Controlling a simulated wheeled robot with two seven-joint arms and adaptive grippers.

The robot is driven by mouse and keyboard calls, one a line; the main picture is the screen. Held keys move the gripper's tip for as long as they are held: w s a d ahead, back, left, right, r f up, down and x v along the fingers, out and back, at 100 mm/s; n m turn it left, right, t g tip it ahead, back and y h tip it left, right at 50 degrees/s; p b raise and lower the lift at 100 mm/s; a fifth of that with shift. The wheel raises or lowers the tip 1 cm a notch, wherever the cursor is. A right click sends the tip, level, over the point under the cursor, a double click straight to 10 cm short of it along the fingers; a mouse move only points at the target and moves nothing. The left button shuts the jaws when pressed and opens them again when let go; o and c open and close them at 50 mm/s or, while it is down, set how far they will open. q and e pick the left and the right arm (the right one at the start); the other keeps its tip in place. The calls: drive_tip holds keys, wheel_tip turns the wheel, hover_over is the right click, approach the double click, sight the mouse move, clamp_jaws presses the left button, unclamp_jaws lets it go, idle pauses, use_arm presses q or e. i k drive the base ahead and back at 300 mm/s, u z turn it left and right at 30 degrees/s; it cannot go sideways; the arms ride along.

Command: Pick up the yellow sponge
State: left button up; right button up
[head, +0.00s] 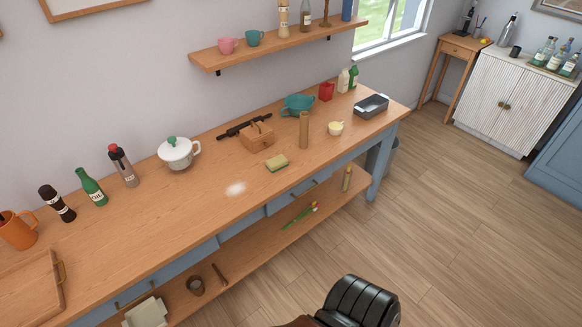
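The yellow sponge (277,163) lies on the wooden counter (215,222), near its front edge and about the middle of its length. It has a green layer along with the yellow. Nothing touches or covers it that I can see. Neither of my grippers shows in the head view.
A white powdery patch (236,189) lies left of the sponge. A wooden basket-like box (257,138), a tall wooden cylinder (304,130) and a small bowl (335,128) stand nearby. A black ribbed seat-like object (362,301) stands on the floor in front. Floor at right is clear.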

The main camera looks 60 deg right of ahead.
sight(275, 165)
drive_tip(key=z, duration=1.7)
